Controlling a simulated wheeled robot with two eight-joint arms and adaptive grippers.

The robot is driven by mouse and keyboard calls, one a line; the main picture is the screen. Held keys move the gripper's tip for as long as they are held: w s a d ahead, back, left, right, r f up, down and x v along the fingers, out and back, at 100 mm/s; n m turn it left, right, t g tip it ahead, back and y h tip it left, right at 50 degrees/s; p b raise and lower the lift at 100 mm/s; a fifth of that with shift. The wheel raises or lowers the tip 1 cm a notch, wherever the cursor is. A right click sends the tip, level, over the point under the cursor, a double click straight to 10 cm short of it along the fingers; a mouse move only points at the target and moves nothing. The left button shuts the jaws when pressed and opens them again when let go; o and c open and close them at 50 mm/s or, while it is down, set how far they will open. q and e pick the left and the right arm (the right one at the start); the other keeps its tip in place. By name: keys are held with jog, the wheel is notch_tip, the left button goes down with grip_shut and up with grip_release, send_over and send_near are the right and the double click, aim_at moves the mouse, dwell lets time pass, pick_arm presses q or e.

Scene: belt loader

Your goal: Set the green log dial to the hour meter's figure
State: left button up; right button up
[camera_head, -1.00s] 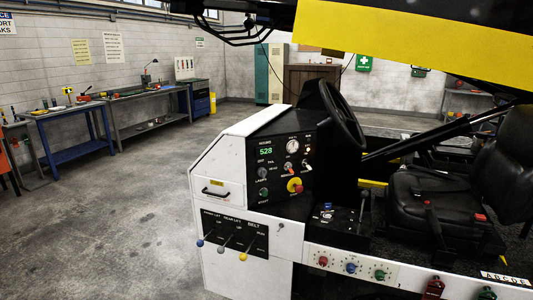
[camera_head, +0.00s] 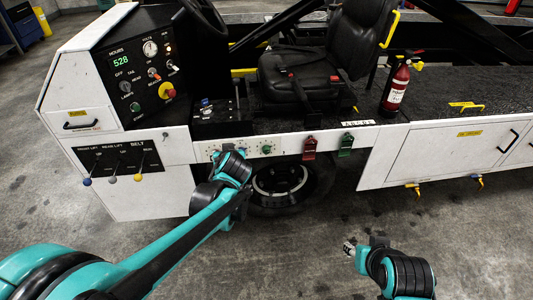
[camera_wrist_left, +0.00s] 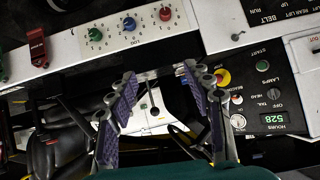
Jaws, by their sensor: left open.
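The hour meter (camera_head: 120,59) on the black control panel reads 528 in green figures; it also shows in the left wrist view (camera_wrist_left: 275,119). The green dial (camera_head: 266,149) is on the white side strip, at the right end of a row of dials. In the left wrist view the green dial (camera_wrist_left: 95,34), blue dial (camera_wrist_left: 129,23) and red dial (camera_wrist_left: 165,14) show with tick marks. Their exact settings are too small to read. My left gripper (camera_wrist_left: 158,73) is open and empty, its fingers apart from the dials. My right gripper (camera_head: 350,248) hangs over the floor; its fingers are unclear.
Several levers (camera_head: 112,178) stick out at the left. A seat (camera_head: 300,75) and fire extinguisher (camera_head: 396,88) stand above. Floor on the right is clear.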

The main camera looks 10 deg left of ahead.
pick_arm(q)
jog(key=w+d+f+n+t+y, duration=0.15)
jog(key=w+f, duration=0.25)
jog(key=w, duration=0.7)
jog(key=t+p, duration=0.1)
jog(key=t, duration=0.3)
send_near(267, 152)
jog(key=w+a+r, duration=0.1)
jog(key=a+r, duration=0.4)
jog(key=r, duration=0.1)
jog(key=d+f+t+h, duration=0.1)
jog(key=d+f+t, duration=0.15)
jog(key=f, duration=0.45)
jog(key=shift+g, duration=0.3)
jog(key=x, duration=0.2)
jog(key=b+x, duration=0.1)
jog(key=x, duration=0.1)
jog(key=d+b+x, duration=0.1)
jog(key=shift+w+a+f, duration=0.1)
jog(key=shift+w+f, duration=0.1)
jog(key=shift+w, duration=0.35)
jog(key=shift+w+a+r, duration=0.1)
jog(key=shift+w+a, duration=0.1)
jog(key=shift+w, duration=0.45)
jog(key=shift+m, duration=0.25)
jog(key=c, duration=1.2)
